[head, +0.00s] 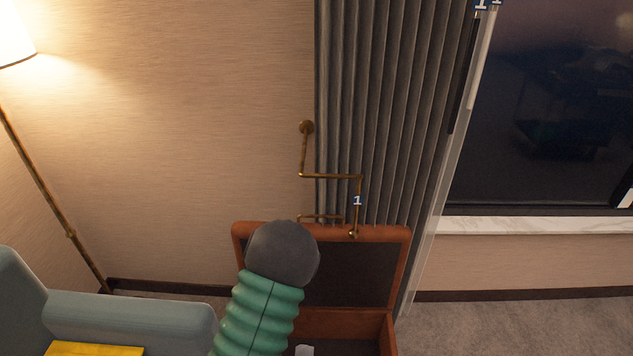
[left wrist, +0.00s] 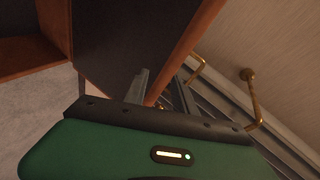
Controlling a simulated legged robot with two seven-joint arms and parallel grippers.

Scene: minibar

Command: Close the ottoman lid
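The ottoman has a brown frame and a dark inner panel. Its lid (head: 350,275) stands raised, leaning back near the wall and curtain, and the open box (head: 385,335) is below it. My green ribbed arm with a dark grey rounded end covers the left part of the lid. In the left wrist view, the lid's dark inner face (left wrist: 125,40) and brown edge (left wrist: 185,52) are close in front of my left gripper (left wrist: 138,86). My right gripper is not in view.
A blue-grey armchair (head: 130,318) with a yellow item (head: 95,349) is at lower left, near a floor lamp (head: 50,200). A brass wall fixture (head: 330,176) and grey curtain (head: 385,110) are behind the lid. Carpet (head: 520,315) is clear at right.

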